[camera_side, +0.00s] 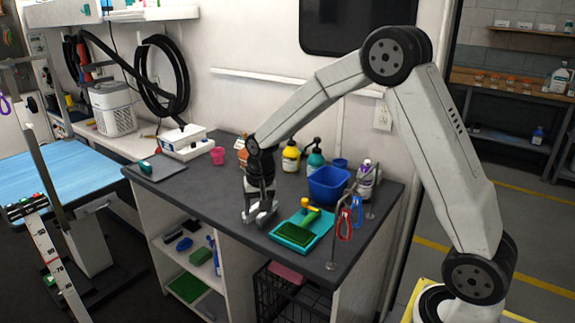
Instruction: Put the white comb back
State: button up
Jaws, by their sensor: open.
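My gripper (259,214) points down close above the dark grey worktop (208,191), near its front edge. Its fingers are apart, and I see nothing held between them. I cannot make out a white comb for certain; it may be hidden by the gripper or too small to tell. A grey mat (165,168) with a small teal item (145,166) lies at the worktop's left end.
Right of my gripper, a teal tray (318,222) holds a green brush (296,233) with a yellow handle. Behind it stand a blue tub (328,186) and several bottles. Red and blue looped items (344,223) hang at the right. The worktop's left middle is clear.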

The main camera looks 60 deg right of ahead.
jog(key=s+a+n, duration=0.3)
jog(key=s, duration=0.6)
jog(key=s+a+n+t, duration=0.1)
jog(key=s+n, duration=0.3)
jog(key=s, duration=0.6)
jog(key=shift+a+f, duration=0.35)
jog(key=shift+a, duration=0.55)
